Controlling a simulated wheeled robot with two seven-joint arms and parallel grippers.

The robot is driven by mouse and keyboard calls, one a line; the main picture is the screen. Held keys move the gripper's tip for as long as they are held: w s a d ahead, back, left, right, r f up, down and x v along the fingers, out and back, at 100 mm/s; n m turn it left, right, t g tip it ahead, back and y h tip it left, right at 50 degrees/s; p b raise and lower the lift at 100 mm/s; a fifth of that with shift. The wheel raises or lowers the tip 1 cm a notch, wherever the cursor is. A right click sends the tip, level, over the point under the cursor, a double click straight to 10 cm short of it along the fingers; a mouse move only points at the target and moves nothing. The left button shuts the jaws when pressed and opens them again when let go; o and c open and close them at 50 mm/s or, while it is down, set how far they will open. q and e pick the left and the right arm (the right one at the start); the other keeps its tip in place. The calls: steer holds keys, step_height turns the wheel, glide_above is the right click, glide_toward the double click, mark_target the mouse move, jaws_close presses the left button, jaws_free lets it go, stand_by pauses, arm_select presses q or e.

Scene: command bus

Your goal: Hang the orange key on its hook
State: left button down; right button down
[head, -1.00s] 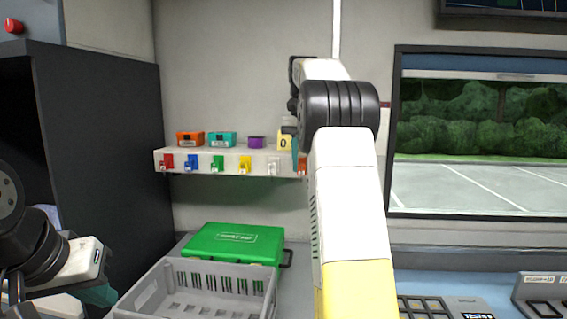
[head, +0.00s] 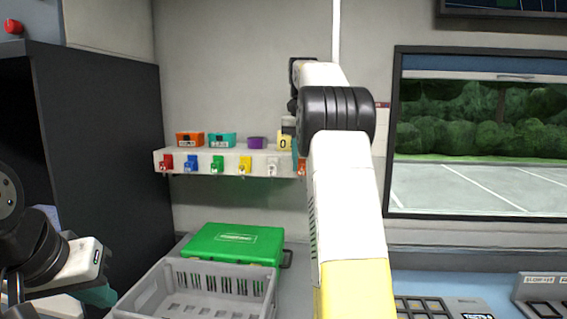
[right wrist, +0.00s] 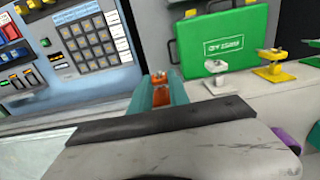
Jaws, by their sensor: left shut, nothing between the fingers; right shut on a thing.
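My right gripper (right wrist: 160,92) is shut, with an orange piece, which looks like the orange key (right wrist: 161,86), between its teal fingertips. It is at the right end of the white hook shelf (head: 221,157). In the head view an orange part (head: 301,167) shows there beside my right arm; whether it is the key or its hook I cannot tell. The arm hides most of that end, and whether the key touches the hook cannot be seen. My left gripper (head: 103,294) is low at the left, shut and empty.
Red, blue, green, yellow and white hooks (head: 272,168) line the shelf front. Small boxes (head: 222,140) stand on top. A green case (head: 236,240) and a grey crate (head: 165,285) lie below. A keypad console (head: 430,307) is at the lower right.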

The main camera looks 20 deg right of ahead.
steer(key=shift+f, duration=0.15)
steer(key=c, duration=1.2)
jaws_free()
steer(key=shift+o, duration=0.2)
steer(key=shift+s+a+r, duration=0.1)
steer(key=shift+s+r, duration=0.1)
steer(key=shift+r, duration=0.4)
steer(key=shift+s+a+r, duration=0.1)
steer(key=shift+s+r, duration=0.1)
steer(key=shift+r, duration=0.4)
